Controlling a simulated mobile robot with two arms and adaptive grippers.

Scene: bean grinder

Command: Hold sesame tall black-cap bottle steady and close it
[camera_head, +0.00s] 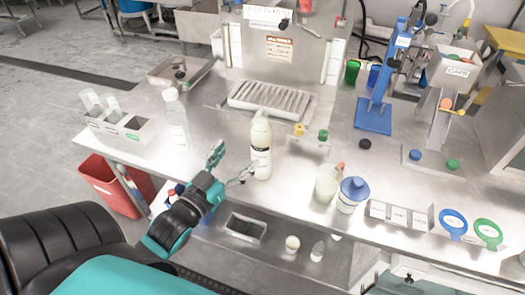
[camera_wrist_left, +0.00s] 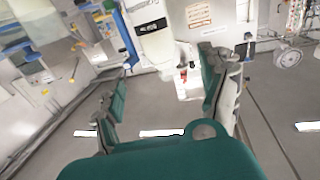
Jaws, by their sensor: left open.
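The tall bottle (camera_head: 260,150) with pale cream contents and a dark-printed label stands upright on the steel bench, and no black cap shows on its top. In the left wrist view the bottle (camera_wrist_left: 152,32) shows beyond the fingers, near the top edge. A small black cap (camera_head: 365,144) lies on the bench to the right. My left gripper (camera_head: 231,165) is open, just left of the bottle; one fingertip looks close to its lower side, and I cannot tell if it touches. My right gripper is not in view.
A grooved tray (camera_head: 268,99) is behind. Yellow (camera_head: 299,129) and green (camera_head: 323,135) caps, a jar (camera_head: 327,184) and a blue-lidded container (camera_head: 352,194) stand to the right. The bench's front edge runs below.

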